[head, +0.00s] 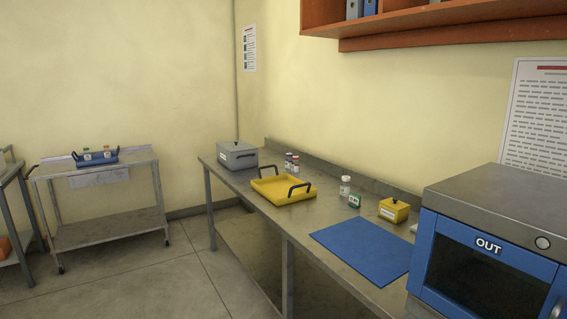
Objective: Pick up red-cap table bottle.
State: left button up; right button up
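Two small bottles with dark red caps stand upright side by side on the long metal table, behind the yellow tray; one is the left bottle (288,162) and the other the right bottle (295,165). They look close together or touching; I cannot tell which. A clear bottle with a pale cap (345,187) stands apart, farther right on the table (333,212). Neither of my grippers shows in the head view.
The yellow tray (268,195) with dark handles, a grey lidded box (237,156), a green block (354,201), a yellow box (394,210) and a blue mat (362,248) occupy the table. A blue incubator (490,250) stands right. A cart (105,175) holds a blue rack (95,160). Floor between is clear.

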aim_at(295, 163)
jog(key=i+j+u, duration=0.1)
jog(key=i+j, duration=0.15)
jog(key=i, duration=0.3)
jog(key=i+j, duration=0.15)
jog(key=i, duration=0.4)
jog(key=i+j+u, duration=0.15)
jog(key=i, duration=0.4)
